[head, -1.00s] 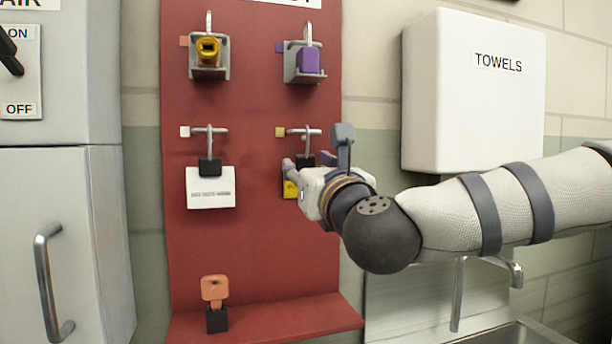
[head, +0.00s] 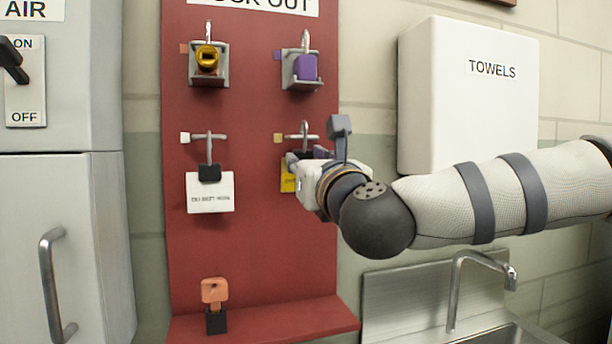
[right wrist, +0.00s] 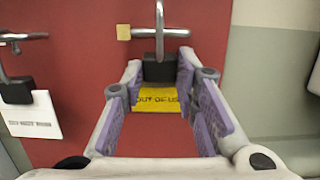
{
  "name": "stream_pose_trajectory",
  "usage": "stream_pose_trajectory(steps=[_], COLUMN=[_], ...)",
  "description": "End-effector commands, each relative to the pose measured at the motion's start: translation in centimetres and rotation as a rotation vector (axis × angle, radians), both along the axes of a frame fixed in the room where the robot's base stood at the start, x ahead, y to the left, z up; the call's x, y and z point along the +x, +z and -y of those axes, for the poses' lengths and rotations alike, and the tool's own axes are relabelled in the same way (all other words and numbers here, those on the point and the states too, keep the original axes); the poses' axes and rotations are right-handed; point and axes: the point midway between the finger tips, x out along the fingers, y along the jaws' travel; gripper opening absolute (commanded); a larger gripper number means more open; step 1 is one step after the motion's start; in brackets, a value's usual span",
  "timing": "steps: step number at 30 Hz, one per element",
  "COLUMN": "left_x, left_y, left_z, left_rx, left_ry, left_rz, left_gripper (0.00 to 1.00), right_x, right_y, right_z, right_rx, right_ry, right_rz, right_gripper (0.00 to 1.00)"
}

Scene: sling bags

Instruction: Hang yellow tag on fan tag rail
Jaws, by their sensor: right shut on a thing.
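The yellow tag (head: 288,178) with its black clip hangs below the lower right hook (head: 303,134) of the red lockout board (head: 258,240). In the right wrist view the yellow tag (right wrist: 157,100) reads "OUT OF US…", its end cut off. My right gripper (head: 304,157) is at the hook and partly hides the tag in the head view. In the wrist view its purple-padded fingers (right wrist: 160,68) are on both sides of the black clip (right wrist: 159,67), shut on it. The metal hook passes down to the clip. I see no rail labelled for a fan. My left gripper is out of view.
A white tag (head: 210,192) hangs from the lower left hook. A yellow lock (head: 207,57) and a purple lock (head: 305,68) sit above. An orange key piece (head: 214,290) stands on the shelf. The towel box (head: 465,110) and sink tap (head: 455,285) are at right.

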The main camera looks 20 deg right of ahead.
Motion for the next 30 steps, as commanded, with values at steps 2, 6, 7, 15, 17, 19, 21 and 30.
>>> stream_pose_trajectory(steps=[2, 6, 7, 15, 17, 19, 21, 30], left_x=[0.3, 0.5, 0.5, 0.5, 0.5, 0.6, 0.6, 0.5], left_y=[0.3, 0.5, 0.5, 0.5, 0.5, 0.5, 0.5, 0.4], left_z=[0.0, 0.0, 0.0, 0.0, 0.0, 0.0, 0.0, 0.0], left_rx=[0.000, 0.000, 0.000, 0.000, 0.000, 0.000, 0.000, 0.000], left_ry=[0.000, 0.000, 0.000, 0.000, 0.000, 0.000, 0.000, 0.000], left_rz=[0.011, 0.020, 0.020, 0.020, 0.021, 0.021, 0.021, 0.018], left_gripper=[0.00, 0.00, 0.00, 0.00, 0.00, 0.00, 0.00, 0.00], right_x=[-0.1, -0.1, -0.1, -1.6, -2.0, -2.6, -3.0, -4.8], right_y=[1.1, 1.8, 1.9, 2.1, 2.1, 2.1, 2.1, 1.6], right_z=[0.2, 0.2, 0.2, 0.2, 0.2, 0.2, 0.2, 0.2], right_rx=[0.002, 0.005, 0.005, 0.005, 0.004, 0.003, 0.003, 0.003], right_ry=[-0.005, -0.005, -0.005, -0.004, -0.003, -0.004, -0.003, -0.001], right_rz=[0.014, 0.015, 0.015, 0.020, 0.020, 0.021, 0.020, 0.011], right_gripper=[0.00, 0.00, 0.00, 0.00, 0.00, 0.00, 0.00, 0.00])
